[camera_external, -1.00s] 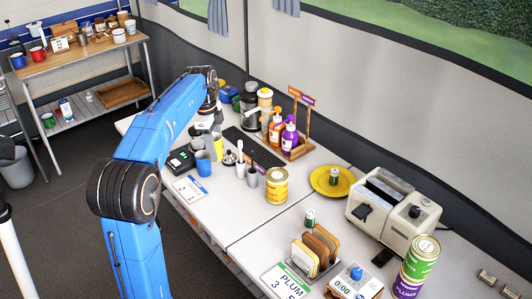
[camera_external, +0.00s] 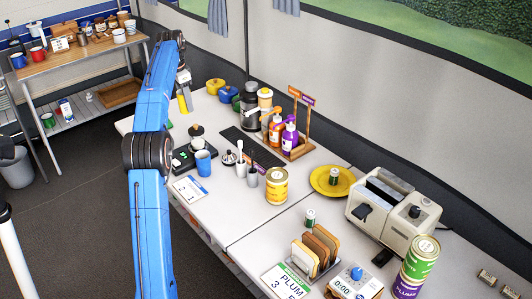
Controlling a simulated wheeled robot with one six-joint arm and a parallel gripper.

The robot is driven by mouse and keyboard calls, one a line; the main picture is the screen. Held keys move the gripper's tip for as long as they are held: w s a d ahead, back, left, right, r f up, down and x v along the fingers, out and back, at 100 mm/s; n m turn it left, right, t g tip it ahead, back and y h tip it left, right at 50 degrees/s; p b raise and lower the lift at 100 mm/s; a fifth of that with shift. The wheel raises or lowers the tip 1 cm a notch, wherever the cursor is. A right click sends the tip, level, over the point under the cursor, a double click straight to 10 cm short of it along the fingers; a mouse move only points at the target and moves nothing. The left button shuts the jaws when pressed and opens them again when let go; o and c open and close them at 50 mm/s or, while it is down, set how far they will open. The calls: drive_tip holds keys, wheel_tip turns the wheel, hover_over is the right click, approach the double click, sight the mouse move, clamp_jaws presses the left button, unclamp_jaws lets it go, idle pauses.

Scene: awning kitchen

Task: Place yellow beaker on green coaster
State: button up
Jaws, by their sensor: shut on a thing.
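My gripper (camera_external: 183,80) is at the far left end of the table, shut on the yellow beaker (camera_external: 183,104). The beaker is small in the view and looks roughly upright. A small green patch (camera_external: 170,125), which looks like the green coaster, shows low and to the left of the beaker, mostly hidden behind my arm. I cannot tell the beaker's exact height above the table.
A black scale (camera_external: 183,158) with a jar on it and a blue mug (camera_external: 203,164) stand nearer. A yellow pot (camera_external: 215,87) and a blue pot (camera_external: 229,95) stand right of the gripper.

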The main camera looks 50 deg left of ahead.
drive_tip(key=s+a+f+n, duration=0.2)
drive_tip(key=s+a, duration=0.2)
drive_tip(key=a, duration=0.4)
drive_tip(key=s+a+f+n, duration=0.1)
drive_tip(key=s+a+n, duration=0.15)
drive_tip(key=a, duration=0.45)
drive_tip(key=shift+y, duration=0.3)
drive_tip(key=shift+s+a+f, duration=0.1)
drive_tip(key=shift+s+f, duration=0.05)
drive_tip(key=shift+f, duration=1.5)
drive_tip(key=shift+s+a+f, duration=0.1)
drive_tip(key=shift+s+f, duration=0.05)
drive_tip(key=shift+f, duration=1.5)
drive_tip(key=shift+s+f, duration=0.15)
drive_tip(key=shift+f, duration=1.5)
drive_tip(key=shift+f, duration=0.15)
drive_tip(key=o, duration=1)
drive_tip(key=shift+s+d+r, duration=0.1)
drive_tip(key=shift+s+r, duration=0.15)
drive_tip(key=shift+r, duration=1.8)
drive_tip(key=shift+s+d+r, duration=0.1)
drive_tip(key=shift+s+r, duration=0.1)
drive_tip(key=shift+r, duration=1.8)
drive_tip(key=shift+s+r, duration=0.25)
drive_tip(key=shift+r, duration=1.8)
